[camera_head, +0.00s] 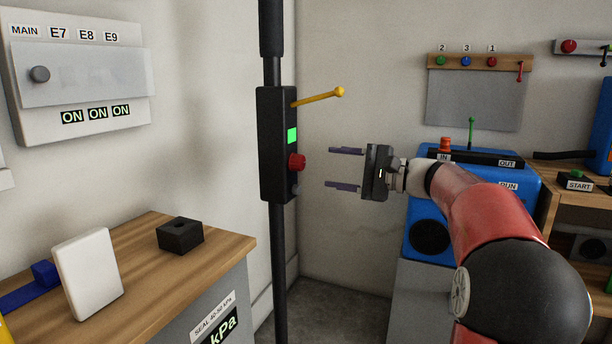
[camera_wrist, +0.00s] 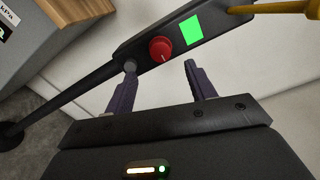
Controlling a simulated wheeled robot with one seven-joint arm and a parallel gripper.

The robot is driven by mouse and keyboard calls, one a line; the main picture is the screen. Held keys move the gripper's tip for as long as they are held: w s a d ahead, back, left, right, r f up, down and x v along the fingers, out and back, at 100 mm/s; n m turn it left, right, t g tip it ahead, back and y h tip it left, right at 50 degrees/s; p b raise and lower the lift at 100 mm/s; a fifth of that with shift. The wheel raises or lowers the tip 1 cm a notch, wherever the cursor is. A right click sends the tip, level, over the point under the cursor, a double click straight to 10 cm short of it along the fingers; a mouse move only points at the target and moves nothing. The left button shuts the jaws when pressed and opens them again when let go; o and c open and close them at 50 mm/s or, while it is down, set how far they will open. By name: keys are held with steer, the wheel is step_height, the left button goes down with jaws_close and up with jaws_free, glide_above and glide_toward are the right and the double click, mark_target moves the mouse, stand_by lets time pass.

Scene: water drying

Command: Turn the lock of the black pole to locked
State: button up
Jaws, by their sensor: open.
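The black pole (camera_head: 278,246) stands upright left of centre in the head view and carries a black box (camera_head: 272,111). On the box are a green lit square (camera_head: 292,135), a red knob (camera_head: 297,161), a small grey knob (camera_head: 295,188) and a yellow lever (camera_head: 318,97) pointing right and slightly up. My gripper (camera_head: 345,168) is open and empty, to the right of the box, its fingers pointing at it. In the wrist view the red knob (camera_wrist: 161,49) lies beyond the gap between my fingers (camera_wrist: 157,82), apart from them. I cannot tell which part is the lock.
A wooden-topped bench (camera_head: 215,241) at lower left holds a white panel (camera_head: 88,278) and a small black block (camera_head: 180,236). A blue machine (camera_head: 420,215) stands behind my arm at right. A switch panel (camera_head: 80,80) hangs at upper left.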

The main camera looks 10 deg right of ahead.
steer(key=s+a+f+n+g+h+p, duration=0.1)
steer(key=s+a+f+n+g+h, duration=0.35)
steer(key=s+a+f, duration=0.6)
steer(key=s+d+f+n+h, duration=0.1)
steer(key=s+f+n+h, duration=0.1)
steer(key=s, duration=0.5)
steer(key=s+d+f+n+h+p, duration=0.1)
steer(key=s+f+h, duration=0.3)
steer(key=s, duration=0.4)
steer(key=s+d+f+n+h, duration=0.2)
steer(key=s+f+n+h, duration=0.1)
steer(key=s, duration=0.5)
step_height(320, 180, down, 2)
steer(key=shift+f+h, duration=0.25)
steer(key=shift+h, duration=0.3)
steer(key=shift+g, duration=0.25)
